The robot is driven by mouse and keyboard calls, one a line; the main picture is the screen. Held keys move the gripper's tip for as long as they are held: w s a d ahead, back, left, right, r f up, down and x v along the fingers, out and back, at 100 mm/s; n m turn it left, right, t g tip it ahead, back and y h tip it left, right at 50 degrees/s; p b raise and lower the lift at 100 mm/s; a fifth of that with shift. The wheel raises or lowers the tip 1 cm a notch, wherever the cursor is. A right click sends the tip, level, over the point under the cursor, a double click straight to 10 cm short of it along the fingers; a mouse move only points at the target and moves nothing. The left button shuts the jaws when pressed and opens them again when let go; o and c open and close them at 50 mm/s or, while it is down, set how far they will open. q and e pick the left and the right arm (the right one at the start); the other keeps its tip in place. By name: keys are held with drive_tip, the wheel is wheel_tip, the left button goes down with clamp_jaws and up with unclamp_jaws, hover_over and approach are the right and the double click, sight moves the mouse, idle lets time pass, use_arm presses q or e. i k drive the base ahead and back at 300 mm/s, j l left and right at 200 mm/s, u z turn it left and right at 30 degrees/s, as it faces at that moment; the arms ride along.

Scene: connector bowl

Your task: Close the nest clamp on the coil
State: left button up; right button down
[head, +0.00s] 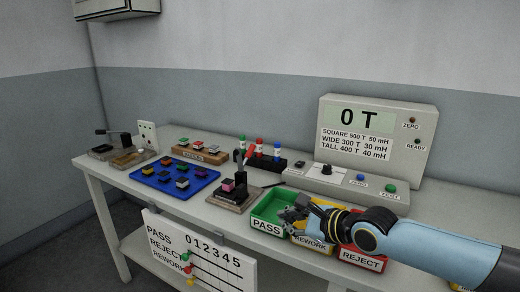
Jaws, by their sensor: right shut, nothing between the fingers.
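The nest clamp (241,183) is a dark fixture on a brown base near the front edge of the bench. Its red handle (248,154) points up, slightly tilted. A small coil with a pink-purple top (228,186) sits at the left side of the clamp. Whether anything presses on it is too small to tell. My right gripper (288,213) is shut and empty over the green PASS bin, to the right of the clamp and apart from it. My left gripper is out of view.
A blue tray (150,175) with several coils lies left of the clamp. PASS (267,225), REWORK and REJECT (363,262) bins line the front right. The meter (375,140) reads 0 T. Its button box (345,183) stands behind the bins. A tally board (200,250) hangs in front.

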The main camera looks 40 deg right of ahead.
sight(237, 152)
drive_tip(key=i+l, duration=0.7)
drive_tip(key=l, duration=0.2)
